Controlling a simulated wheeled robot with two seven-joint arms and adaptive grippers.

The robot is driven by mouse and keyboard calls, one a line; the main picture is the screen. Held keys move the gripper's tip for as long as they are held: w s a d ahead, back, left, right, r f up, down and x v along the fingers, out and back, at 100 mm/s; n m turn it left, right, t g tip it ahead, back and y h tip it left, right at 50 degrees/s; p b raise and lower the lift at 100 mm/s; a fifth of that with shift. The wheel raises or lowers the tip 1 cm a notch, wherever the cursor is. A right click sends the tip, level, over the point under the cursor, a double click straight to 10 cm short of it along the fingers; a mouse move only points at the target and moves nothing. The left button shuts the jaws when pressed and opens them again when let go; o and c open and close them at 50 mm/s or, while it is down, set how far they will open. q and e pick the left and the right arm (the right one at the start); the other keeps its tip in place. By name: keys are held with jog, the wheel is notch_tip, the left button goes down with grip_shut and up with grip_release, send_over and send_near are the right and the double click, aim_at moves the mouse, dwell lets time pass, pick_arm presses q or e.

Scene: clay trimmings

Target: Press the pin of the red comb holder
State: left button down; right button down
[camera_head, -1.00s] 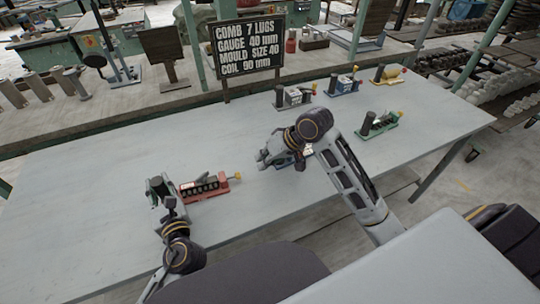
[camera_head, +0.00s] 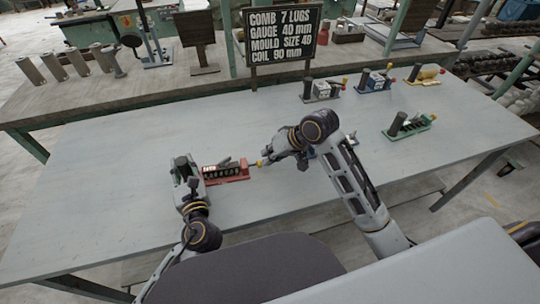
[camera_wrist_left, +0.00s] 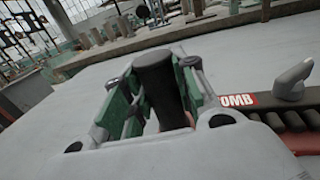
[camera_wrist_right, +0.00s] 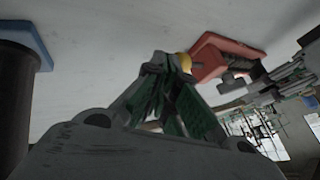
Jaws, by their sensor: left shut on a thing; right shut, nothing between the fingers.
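The red comb holder (camera_head: 226,172) lies on the grey table, left of centre in the head view. It has a row of dark slots, a grey lever on top and a yellow-tipped pin (camera_head: 259,163) at its right end. My left gripper (camera_head: 184,166) is shut on the dark upright post (camera_wrist_left: 160,80) at the holder's left end. The holder's red and white label (camera_wrist_left: 238,100) shows in the left wrist view. My right gripper (camera_wrist_right: 163,65) is shut and empty, its fingertips at the yellow pin tip (camera_wrist_right: 184,62). I cannot tell whether they touch it.
A green holder (camera_head: 410,127) stands on the right. Blue (camera_head: 374,80), grey (camera_head: 320,92) and yellow (camera_head: 427,75) holders stand along the back. A blue-based piece (camera_wrist_right: 38,35) is close to my right gripper. A black sign (camera_head: 283,35) stands behind. The table's left side is clear.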

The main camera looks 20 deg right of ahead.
pick_arm(q)
jog(key=shift+f, duration=0.25)
pick_arm(e)
jog(key=shift+a, duration=0.15)
jog(key=shift+a, duration=1.3)
jog(key=shift+d, duration=0.1)
jog(key=shift+d, duration=0.85)
jog(key=shift+s+d, duration=0.1)
jog(key=shift+d, duration=1.05)
jog(key=v, duration=1)
